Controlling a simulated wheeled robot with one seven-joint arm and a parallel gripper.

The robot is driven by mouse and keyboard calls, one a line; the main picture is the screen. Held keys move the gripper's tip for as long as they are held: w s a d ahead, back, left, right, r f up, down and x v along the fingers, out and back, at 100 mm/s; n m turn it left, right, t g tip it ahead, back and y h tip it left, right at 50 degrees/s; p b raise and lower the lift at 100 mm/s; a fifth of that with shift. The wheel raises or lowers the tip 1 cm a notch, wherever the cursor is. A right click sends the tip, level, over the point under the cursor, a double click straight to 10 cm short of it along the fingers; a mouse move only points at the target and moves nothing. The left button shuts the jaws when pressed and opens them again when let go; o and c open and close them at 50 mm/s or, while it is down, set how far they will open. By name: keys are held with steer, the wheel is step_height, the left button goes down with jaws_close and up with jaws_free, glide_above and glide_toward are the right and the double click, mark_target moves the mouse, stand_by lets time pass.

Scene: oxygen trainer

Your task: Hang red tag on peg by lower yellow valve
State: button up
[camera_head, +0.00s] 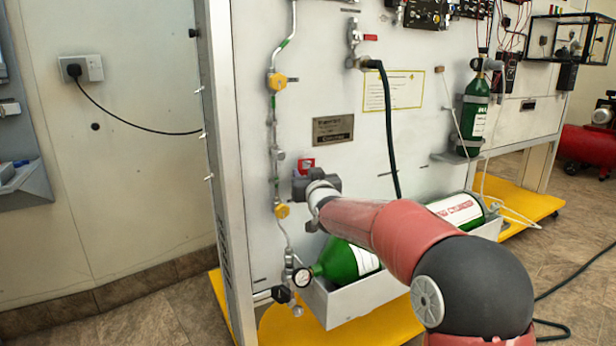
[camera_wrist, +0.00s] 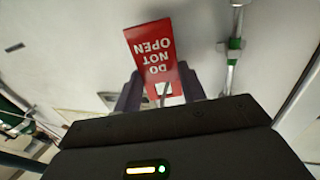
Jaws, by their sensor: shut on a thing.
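The red tag (camera_wrist: 154,55) shows in the wrist view with white "DO NOT OPEN" text, upside down in that picture. My gripper (camera_wrist: 163,93) is shut on its near end, between two dark fingers. In the head view the red tag (camera_head: 306,165) is a small red patch just above my gripper (camera_head: 300,182), close to the pale panel. The lower yellow valve (camera_head: 282,211) sits on the vertical pipe, below and left of the gripper. An upper yellow valve (camera_head: 277,82) sits higher on the same pipe. I cannot make out the peg clearly; whether the tag touches the panel is unclear.
A green cylinder (camera_head: 345,259) lies in a grey tray (camera_head: 352,302) below my arm, with a pressure gauge (camera_head: 302,277) at its left. A dark hose (camera_head: 388,130) hangs right of the gripper. A metal frame post (camera_head: 226,160) stands left of the pipe.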

steer(key=o, duration=1.1)
steer(key=s+d+g+h, duration=0.1)
steer(key=s+d+g, duration=0.1)
steer(key=s+d, duration=0.5)
steer(key=s+d+g+h, duration=0.1)
steer(key=s+d+h, duration=0.15)
steer(key=s, duration=0.75)
steer(key=s+d+f+m+g, duration=0.1)
steer(key=s+d+f+g, duration=0.2)
steer(key=s, duration=0.7)
steer(key=s+d+f+m+g+h+p, duration=0.1)
steer(key=s+d+f+g, duration=0.2)
steer(key=s, duration=0.7)
steer(key=s+d+f+m+g+h+p, duration=0.1)
steer(key=s+d+f, duration=0.4)
steer(key=s, duration=0.5)
steer(key=shift+s+d+f+m+g, duration=0.25)
steer(key=shift+d+f+m+g, duration=0.15)
steer(key=shift+d+g, duration=0.6)
steer(key=shift+r+h, duration=0.1)
steer(key=shift+h, duration=0.15)
